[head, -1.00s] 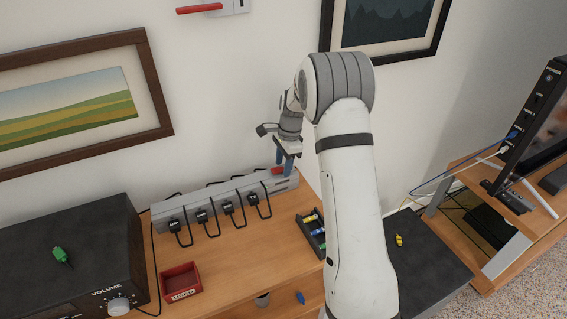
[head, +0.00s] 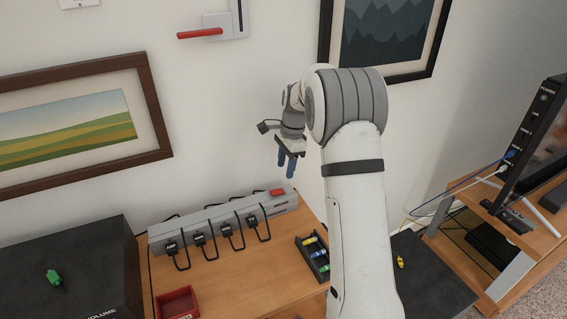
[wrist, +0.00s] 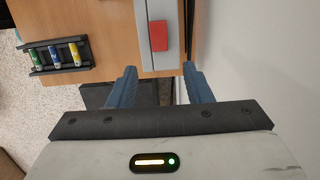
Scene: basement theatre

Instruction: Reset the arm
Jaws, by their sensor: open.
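My gripper (head: 287,166) is open and empty, its two blue fingers pointing down above the right end of the grey power strip (head: 215,229). In the wrist view the gripper (wrist: 157,78) has clear space between its fingers, and the strip's red switch (wrist: 158,36) lies ahead of them. The red switch (head: 277,191) also shows on the strip's right end in the head view, apart from the fingers. My arm is raised and bent at the elbow.
Several black plugs sit in the strip. A battery tray (head: 313,256) and a red box (head: 177,303) are on the wooden cabinet. A black amplifier (head: 70,270) with a green connector (head: 55,279) is at left. A wall lever (head: 200,34) and framed pictures hang behind.

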